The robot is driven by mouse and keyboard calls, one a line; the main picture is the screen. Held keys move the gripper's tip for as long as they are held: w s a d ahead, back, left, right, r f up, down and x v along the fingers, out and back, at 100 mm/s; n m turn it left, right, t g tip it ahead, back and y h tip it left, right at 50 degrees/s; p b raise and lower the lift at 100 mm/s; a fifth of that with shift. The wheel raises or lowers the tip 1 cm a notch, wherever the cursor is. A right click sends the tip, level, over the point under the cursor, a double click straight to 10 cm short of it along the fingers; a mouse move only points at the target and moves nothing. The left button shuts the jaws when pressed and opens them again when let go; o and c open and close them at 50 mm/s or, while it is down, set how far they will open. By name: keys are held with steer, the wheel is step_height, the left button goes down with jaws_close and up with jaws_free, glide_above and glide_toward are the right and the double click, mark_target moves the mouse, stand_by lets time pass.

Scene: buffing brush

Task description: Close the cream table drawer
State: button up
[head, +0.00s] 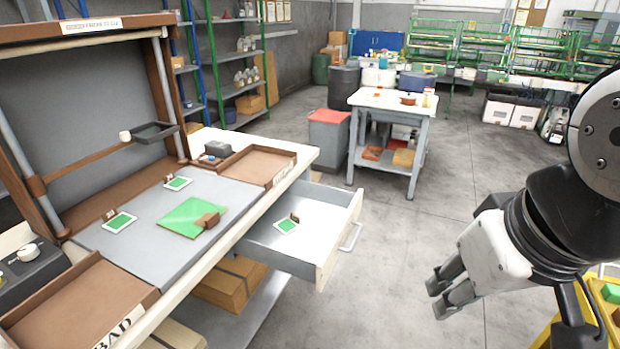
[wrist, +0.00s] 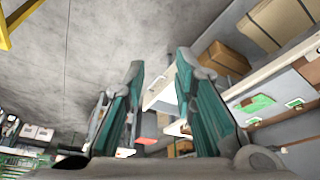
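The cream table drawer (head: 305,232) is pulled out from the front of the workbench (head: 236,252) in the head view. A small green-and-white card with a brown clip (head: 287,225) lies inside it. A light metal handle (head: 351,236) is on the drawer's front. My gripper (head: 440,296) is to the right of the drawer, apart from it, over the floor. Its fingers are spread with nothing between them. In the wrist view my gripper (wrist: 160,95) also shows two teal fingers apart, with the bench to the right.
The bench top holds a green sheet (head: 192,217), brown trays (head: 258,166) and small cards. Cardboard boxes (head: 229,284) sit on the shelf below. A white-topped cart (head: 392,100) and a red-lidded bin (head: 329,138) stand behind. A yellow structure (head: 598,288) is at lower right. Floor right of the drawer is clear.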

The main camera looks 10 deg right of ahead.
steer(key=shift+w+f, duration=0.15)
jaws_close()
steer(key=w+a+f+m+g+y+b, duration=0.1)
steer(key=w+f+m+y+b, duration=0.2)
steer(key=w+f+m, duration=0.5)
steer(key=w+a+f+m+g+y+b, duration=0.1)
steer(key=w+f+m+y+b, duration=0.3)
steer(key=w, duration=0.7)
steer(key=w+d+f+m, duration=0.3)
steer(key=w+f+m, duration=0.35)
steer(key=f, duration=0.25)
steer(key=m+t+y+b, duration=0.1)
steer(key=m+t+b, duration=0.25)
steer(key=m, duration=0.25)
glide_toward(328, 273)
step_height(328, 273, down, 3)
steer(key=w+a, duration=0.1)
steer(key=w, duration=0.1)
steer(key=shift+w+a+f+n+g, duration=0.15)
steer(key=shift+a+g, duration=0.1)
steer(key=shift+a, duration=0.2)
steer(key=shift+w+a+n+g, duration=0.1)
steer(key=shift+w+a+g, duration=0.1)
steer(key=shift+a, duration=0.25)
